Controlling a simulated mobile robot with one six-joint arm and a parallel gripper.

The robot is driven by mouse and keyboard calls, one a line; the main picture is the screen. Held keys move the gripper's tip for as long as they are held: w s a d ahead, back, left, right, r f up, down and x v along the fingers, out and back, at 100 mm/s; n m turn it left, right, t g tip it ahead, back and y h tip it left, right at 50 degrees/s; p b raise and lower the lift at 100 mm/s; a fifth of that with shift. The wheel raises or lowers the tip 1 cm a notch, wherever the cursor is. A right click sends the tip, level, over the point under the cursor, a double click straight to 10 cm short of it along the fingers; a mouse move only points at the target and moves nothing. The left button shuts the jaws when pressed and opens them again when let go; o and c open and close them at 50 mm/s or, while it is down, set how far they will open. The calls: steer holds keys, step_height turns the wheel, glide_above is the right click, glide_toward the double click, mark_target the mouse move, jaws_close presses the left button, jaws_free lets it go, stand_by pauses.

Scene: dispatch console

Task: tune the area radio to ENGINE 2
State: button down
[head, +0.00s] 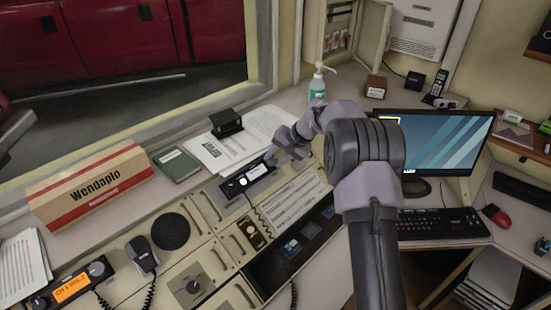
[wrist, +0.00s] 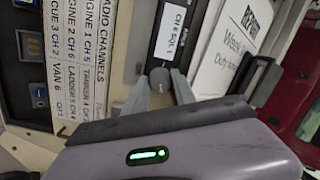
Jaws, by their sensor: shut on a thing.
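My gripper (head: 273,158) is at the radio's right end. In the wrist view its two fingers stand on either side of a dark round knob (wrist: 159,76) with a pale pointer mark, shut on it. The card also lies on the console (head: 293,203).
Another radio with an orange display (head: 73,287) is at the lower left. A Wendaplo box (head: 90,187), a green book (head: 177,165) and a black stapler-like block (head: 226,123) stand behind. A sanitizer bottle (head: 317,86) and a monitor (head: 440,140) are near my arm.

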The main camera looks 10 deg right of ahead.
stand_by(0.4)
steer(key=c, duration=1)
jaws_free()
steer(key=shift+c, duration=0.2)
steer(key=p+v, duration=0.4)
steer(key=v, duration=1.3)
steer(key=shift+r, duration=0.15)
